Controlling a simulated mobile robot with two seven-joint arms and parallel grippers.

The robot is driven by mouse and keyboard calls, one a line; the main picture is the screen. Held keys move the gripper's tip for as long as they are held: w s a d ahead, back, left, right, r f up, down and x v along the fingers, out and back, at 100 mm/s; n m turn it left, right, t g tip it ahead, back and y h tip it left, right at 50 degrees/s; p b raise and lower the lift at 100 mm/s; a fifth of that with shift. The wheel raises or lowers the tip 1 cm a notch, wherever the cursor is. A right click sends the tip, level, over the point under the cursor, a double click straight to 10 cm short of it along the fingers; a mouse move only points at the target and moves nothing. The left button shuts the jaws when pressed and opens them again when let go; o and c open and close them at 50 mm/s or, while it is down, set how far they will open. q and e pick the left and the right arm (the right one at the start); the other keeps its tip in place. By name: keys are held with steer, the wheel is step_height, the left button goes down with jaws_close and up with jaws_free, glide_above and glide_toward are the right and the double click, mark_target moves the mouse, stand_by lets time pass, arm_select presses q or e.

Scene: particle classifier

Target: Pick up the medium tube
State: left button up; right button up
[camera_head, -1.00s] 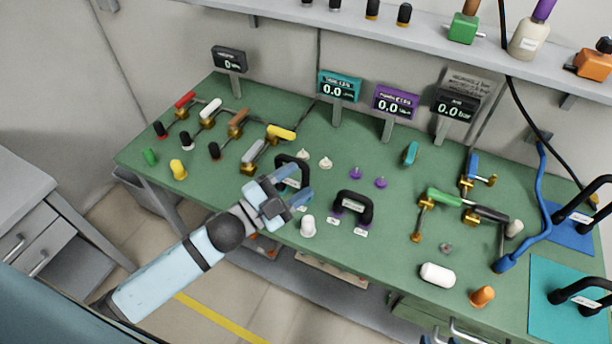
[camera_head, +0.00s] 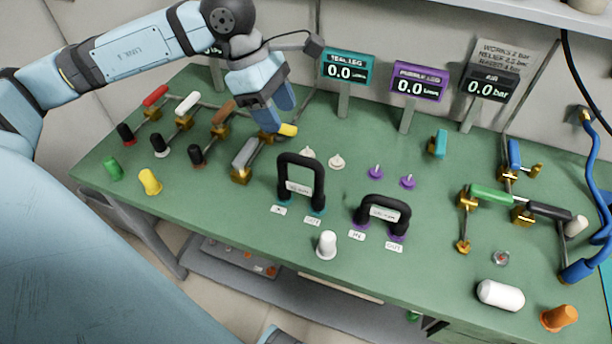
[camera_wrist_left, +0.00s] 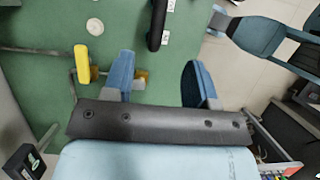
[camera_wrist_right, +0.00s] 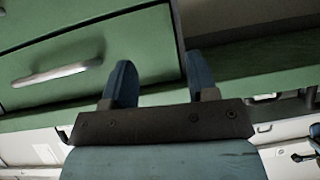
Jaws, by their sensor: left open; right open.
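Two black U-shaped tubes stand upright on the green bench in the head view. The taller one (camera_head: 298,160) is on teal ports and the lower one (camera_head: 384,203) on purple ports. Their small labels are too blurred to tell which is the medium one. My left gripper (camera_head: 272,108) is open and empty above the yellow valve handle (camera_head: 287,130), left of and behind the taller tube. In the left wrist view, part of a black tube (camera_wrist_left: 157,25) shows beyond the open fingers (camera_wrist_left: 160,82). My right gripper (camera_wrist_right: 160,82) is open and empty near the green drawer fronts (camera_wrist_right: 100,50).
Valves with coloured handles stand at the bench's left and right. Display posts (camera_head: 346,68) line the back. A white knob (camera_head: 326,244) stands in front of the tubes, and a white capsule (camera_head: 500,294) lies at the right.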

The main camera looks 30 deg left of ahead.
mark_target(298, 156)
arm_select(q)
steer(key=x, duration=0.7)
steer(key=shift+d+f, duration=0.1)
steer(key=shift+a+x, duration=0.15)
steer(key=shift+x, duration=1.45)
steer(key=shift+a+x, duration=0.15)
steer(key=shift+x, duration=1.4)
steer(key=shift+f, duration=0.1)
jaws_close()
